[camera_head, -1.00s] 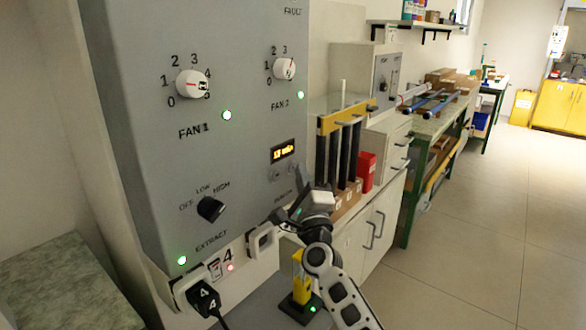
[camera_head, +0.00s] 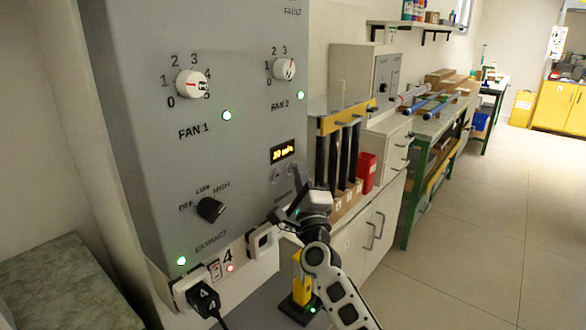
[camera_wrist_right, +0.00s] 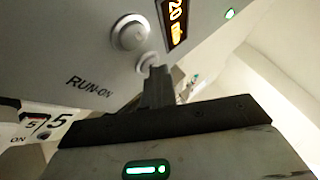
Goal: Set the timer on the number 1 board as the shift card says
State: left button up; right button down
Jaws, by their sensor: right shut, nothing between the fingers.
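The grey control board (camera_head: 150,130) fills the left of the head view. Its run-on timer display (camera_head: 283,152) is lit orange; it shows 20 in the right wrist view (camera_wrist_right: 175,20). Two round buttons (camera_head: 277,173) sit below the display. In the wrist view a larger button (camera_wrist_right: 130,36) and a smaller one (camera_wrist_right: 148,63) show above the RUN-ON label (camera_wrist_right: 90,87). My right gripper (camera_head: 282,212) is shut and empty, just below the buttons. Its tips (camera_wrist_right: 157,72) overlap the smaller button's edge; contact is unclear. I cannot make out a shift card or the board's number. My left gripper is out of view.
Fan knobs (camera_head: 192,84) and an extract knob (camera_head: 210,209) are on the same board. A black plug (camera_head: 203,299) sits in a socket at its lower edge. A yellow post (camera_head: 302,282) stands below my right gripper. Floor at the right is clear.

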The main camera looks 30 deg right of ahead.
jog(key=shift+s+d, duration=0.2)
jog(key=shift+s, duration=0.4)
jog(key=shift+s, duration=0.1)
jog(key=s, duration=0.1)
jog(key=s+d+p, duration=0.1)
jog(key=s, duration=0.1)
jog(key=s+d, duration=0.1)
jog(key=shift+s, duration=0.2)
dwell(0.7)
jog(key=s+a+f+n+g+y, duration=0.3)
jog(key=s+a+f+n+y, duration=0.2)
jog(key=a+f+n, duration=0.3)
jog(key=s+a+f+n+g+y, duration=0.2)
jog(key=s+a+f+n+y, duration=0.2)
jog(key=a+f+n, duration=0.35)
jog(key=s+a+f+n+g, duration=0.2)
jog(key=s+f+n+g, duration=0.1)
jog(key=s+f+n, duration=0.2)
jog(key=s+a+f+n+g+y, duration=0.1)
jog(key=s+a+f+n+g, duration=0.1)
jog(key=s+f+n, duration=0.4)
jog(key=s+n+g, duration=0.1)
jog(key=s, duration=0.3)
jog(key=shift+a+f+g, duration=0.3)
